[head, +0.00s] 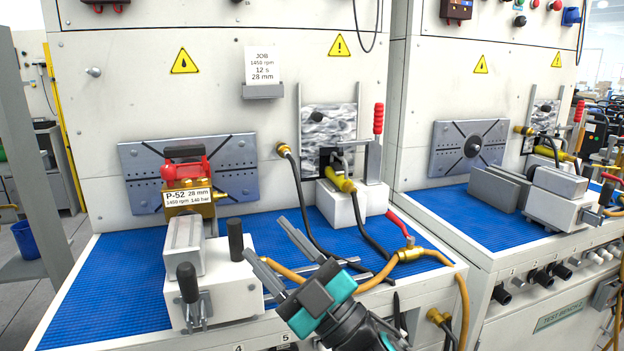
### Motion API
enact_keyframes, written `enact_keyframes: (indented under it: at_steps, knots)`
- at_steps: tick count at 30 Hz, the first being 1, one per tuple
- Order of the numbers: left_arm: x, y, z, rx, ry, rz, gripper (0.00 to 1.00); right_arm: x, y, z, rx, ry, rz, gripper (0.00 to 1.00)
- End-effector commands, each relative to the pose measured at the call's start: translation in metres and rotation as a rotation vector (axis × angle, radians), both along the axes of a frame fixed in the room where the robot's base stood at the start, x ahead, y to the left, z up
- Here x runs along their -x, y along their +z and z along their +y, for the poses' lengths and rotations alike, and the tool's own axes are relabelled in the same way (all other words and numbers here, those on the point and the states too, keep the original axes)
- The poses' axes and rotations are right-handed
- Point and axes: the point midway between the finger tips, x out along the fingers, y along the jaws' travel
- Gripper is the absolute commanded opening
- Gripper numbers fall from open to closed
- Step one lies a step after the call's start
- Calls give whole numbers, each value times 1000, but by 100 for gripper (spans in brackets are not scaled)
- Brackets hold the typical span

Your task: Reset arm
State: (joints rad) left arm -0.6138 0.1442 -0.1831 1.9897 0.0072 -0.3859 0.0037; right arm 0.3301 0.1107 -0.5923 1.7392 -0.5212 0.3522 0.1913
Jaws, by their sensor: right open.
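My right gripper (275,252) reaches in from the bottom, right of centre, with a teal and dark grey body. The gripper and wrist hide part of the bench's front edge and the hoses behind. My left gripper is not in view.
A brass and red pump labelled P-52 (188,197) sits behind the clamp. Yellow and black hoses (413,254) cross the blue mat (120,275) at right. A white block with a red-handled lever (378,120) stands at the back. A second bench (470,205) is at right.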

Motion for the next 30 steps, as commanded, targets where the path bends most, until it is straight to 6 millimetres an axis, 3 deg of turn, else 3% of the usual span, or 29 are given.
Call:
enact_keyframes:
  at_steps: [4,8,11,15,18,21,24,30]
  knots:
    - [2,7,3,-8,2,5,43,-10,-75,-54,-61,-169,332,54]
    - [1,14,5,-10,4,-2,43,3,-148,-101,-83,-307,614,54]
    - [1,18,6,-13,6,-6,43,29,-205,-136,-86,-405,831,54]
    - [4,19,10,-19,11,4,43,83,-275,-179,-70,-522,1111,54]
    - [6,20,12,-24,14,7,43,120,-307,-202,-54,-579,1261,54]
    - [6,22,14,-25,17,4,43,148,-326,-216,-39,-615,1359,54]
    - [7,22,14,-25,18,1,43,162,-336,-222,-33,-632,1409,54]
    - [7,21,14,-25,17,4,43,166,-339,-224,-30,-636,1422,54]
